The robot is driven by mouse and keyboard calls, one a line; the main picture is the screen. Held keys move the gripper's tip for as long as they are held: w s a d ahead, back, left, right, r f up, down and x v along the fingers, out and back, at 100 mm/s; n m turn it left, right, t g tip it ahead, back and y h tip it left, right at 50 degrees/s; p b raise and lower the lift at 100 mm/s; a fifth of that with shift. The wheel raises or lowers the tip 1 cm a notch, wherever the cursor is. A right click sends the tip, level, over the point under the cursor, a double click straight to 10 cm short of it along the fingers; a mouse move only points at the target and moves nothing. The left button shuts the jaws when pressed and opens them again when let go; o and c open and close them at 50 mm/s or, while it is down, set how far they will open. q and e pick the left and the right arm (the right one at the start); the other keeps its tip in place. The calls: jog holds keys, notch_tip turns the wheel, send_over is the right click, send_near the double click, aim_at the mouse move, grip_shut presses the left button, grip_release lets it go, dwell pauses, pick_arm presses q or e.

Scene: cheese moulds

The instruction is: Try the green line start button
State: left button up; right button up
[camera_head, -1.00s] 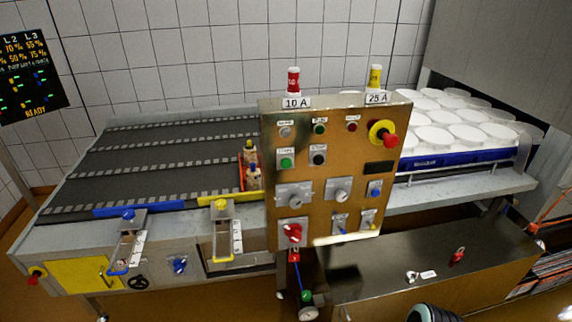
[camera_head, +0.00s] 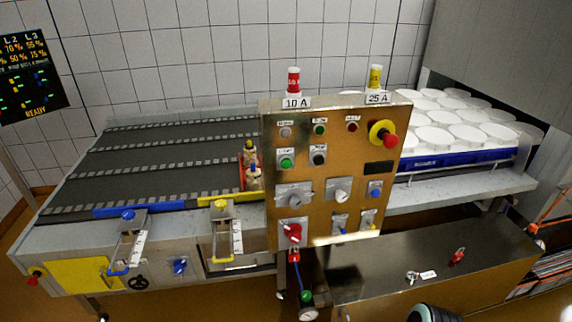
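The brass-coloured control panel (camera_head: 335,225) stands upright in the middle of the view. A green round button (camera_head: 286,162) sits on its left side under a small white label too small to read surely. A black button (camera_head: 319,159) is to its right. Above them are a pale lamp or button (camera_head: 286,132), a smaller green one (camera_head: 319,129) and a red one (camera_head: 352,127). Neither gripper shows. A dark rounded part with a pale teal ring at the bottom edge is probably my arm. Nothing touches the green button.
A red emergency knob on a yellow collar (camera_head: 383,133) is at the panel's upper right. A metal box top (camera_head: 400,265) juts out below the panel. The dark conveyor (camera_head: 150,165) lies left; white moulds (camera_head: 450,120) in a blue tray (camera_head: 460,157) stand right.

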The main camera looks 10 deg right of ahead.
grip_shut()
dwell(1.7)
